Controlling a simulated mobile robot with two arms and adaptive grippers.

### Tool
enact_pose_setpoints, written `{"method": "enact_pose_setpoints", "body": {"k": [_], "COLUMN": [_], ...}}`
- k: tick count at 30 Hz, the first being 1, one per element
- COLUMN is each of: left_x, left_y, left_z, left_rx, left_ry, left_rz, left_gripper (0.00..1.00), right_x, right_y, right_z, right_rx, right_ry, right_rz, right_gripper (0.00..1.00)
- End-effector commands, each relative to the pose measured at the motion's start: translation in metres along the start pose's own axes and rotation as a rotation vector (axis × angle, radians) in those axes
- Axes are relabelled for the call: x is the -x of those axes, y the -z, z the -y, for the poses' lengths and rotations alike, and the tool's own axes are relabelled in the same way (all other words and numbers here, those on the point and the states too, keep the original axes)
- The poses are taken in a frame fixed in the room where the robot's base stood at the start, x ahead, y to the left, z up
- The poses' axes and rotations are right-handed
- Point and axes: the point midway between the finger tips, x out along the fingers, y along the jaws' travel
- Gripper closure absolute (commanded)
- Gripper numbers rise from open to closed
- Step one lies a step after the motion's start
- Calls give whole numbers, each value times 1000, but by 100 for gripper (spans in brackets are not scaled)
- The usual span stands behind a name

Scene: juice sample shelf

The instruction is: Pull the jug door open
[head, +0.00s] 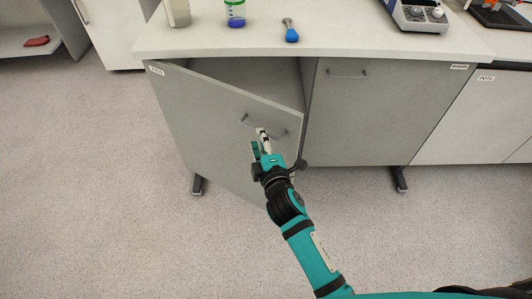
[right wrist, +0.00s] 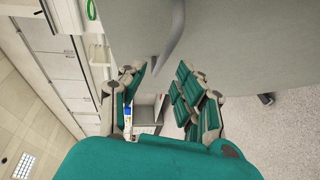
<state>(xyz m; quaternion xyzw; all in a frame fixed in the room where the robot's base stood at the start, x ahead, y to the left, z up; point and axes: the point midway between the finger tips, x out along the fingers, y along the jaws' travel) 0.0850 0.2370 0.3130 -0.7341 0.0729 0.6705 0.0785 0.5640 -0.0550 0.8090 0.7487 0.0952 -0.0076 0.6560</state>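The grey cabinet door (head: 215,125) on the left stands partly open, its right edge swung out from the cabinet and a dark gap showing above it. A small label sits at its top left corner, too small to read surely. Its bar handle (head: 246,120) is near the upper right of the door. My right gripper (head: 259,142) is at the handle, in front of the door. In the right wrist view its fingers (right wrist: 160,85) are spread apart, with the grey handle (right wrist: 172,45) just ahead between them; I see no clear contact. My left gripper is not in view.
The white counter (head: 340,38) above holds a clear container (head: 178,12), a blue-based bottle (head: 236,14), a blue-ended tool (head: 290,32) and a device (head: 418,16). A closed door (head: 365,115) is on the right. Cabinet feet (head: 198,184) stand below; the floor in front is clear.

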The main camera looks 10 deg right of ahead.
Motion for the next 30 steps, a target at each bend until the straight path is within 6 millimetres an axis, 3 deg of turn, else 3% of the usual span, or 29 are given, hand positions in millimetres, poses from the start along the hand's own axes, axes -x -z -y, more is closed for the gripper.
{"method": "enact_pose_setpoints", "body": {"k": [3,9,21,24,26,29,30], "left_x": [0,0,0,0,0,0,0], "left_y": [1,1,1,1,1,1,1], "left_z": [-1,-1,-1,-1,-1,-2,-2], "left_rx": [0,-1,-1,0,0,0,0], "left_ry": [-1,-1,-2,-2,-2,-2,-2], "left_rz": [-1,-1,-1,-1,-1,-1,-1], "left_gripper": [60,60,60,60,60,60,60], "right_x": [28,59,69,69,68,67,70], "right_y": [0,0,1,0,-2,-9,-15], "right_z": [1,0,-1,3,18,77,112], "right_rx": [-1,-1,0,-5,-22,-102,-153], "right_ry": [2,0,-2,6,35,150,219], "right_rz": [0,0,-1,-1,-2,5,15], "right_gripper": [68,68,68,78,86,99,100]}}
